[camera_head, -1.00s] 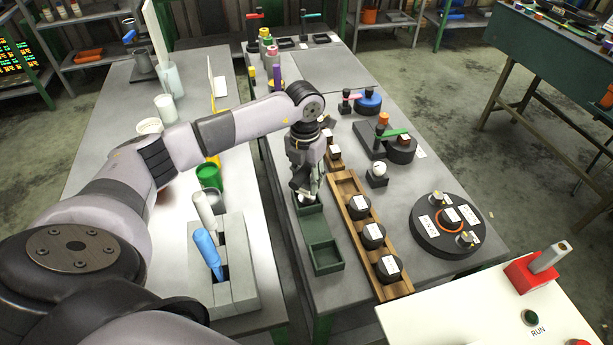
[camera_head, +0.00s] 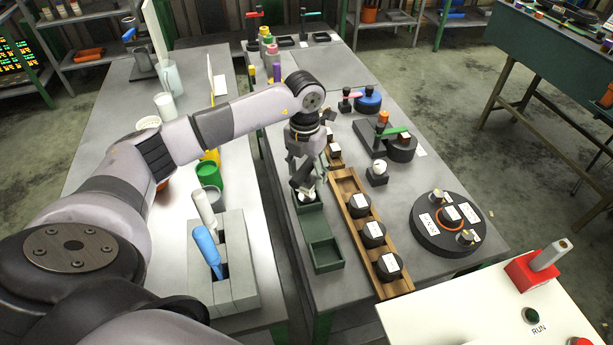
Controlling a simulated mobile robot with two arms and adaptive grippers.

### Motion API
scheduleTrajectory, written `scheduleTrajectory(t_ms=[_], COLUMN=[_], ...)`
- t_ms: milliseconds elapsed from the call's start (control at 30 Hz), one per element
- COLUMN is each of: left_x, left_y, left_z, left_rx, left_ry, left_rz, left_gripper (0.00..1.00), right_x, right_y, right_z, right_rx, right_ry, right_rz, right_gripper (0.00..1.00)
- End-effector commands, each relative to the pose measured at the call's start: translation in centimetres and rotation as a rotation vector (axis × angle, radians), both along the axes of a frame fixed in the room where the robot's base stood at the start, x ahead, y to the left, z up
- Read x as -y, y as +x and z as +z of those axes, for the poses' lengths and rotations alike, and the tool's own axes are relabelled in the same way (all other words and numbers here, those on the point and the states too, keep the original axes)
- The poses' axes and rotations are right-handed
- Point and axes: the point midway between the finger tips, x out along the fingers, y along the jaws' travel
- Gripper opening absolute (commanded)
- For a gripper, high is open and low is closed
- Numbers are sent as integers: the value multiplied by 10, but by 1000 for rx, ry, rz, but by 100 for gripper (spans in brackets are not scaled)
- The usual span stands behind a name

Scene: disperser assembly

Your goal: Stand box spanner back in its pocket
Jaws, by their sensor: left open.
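A grey block with pockets (camera_head: 240,290) stands on the left table. A white-handled tool (camera_head: 205,211) and a blue-handled tool (camera_head: 208,250) stand tilted in it. I cannot tell which thing is the box spanner. My right gripper is out of view.
A wooden rack (camera_head: 347,184) with several black labelled pieces lies right of the tray. A round black fixture (camera_head: 433,240) stands further right. A green cup (camera_head: 208,174) stands behind the block. A gap separates the two tables.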

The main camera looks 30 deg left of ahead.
Motion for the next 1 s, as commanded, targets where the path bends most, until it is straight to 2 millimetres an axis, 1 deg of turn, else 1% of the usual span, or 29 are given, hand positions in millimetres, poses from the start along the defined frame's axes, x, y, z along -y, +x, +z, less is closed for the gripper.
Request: scheduleTrajectory(t_ms=[33, 300, 400, 500, 667, 1000], left_x=[-1, -2, -2, -3, -3, -3], left_y=[1, 1, 1, 1, 0, 0], left_z=[8, 66, 83, 96, 105, 106], left_rx=[6, 6, 4, 2, 0, -1], left_ry=[0, 0, 0, 0, 0, 0], left_rz=[0, 0, -1, -1, 0, 0], left_gripper=[56, 56, 56, 56, 56, 56], right_x=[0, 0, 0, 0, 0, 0], right_y=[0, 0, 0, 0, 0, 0], right_z=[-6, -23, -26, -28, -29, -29], right_rx=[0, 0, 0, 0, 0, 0], right_ry=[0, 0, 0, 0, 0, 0], right_rz=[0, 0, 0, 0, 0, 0], right_gripper=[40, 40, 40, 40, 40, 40])
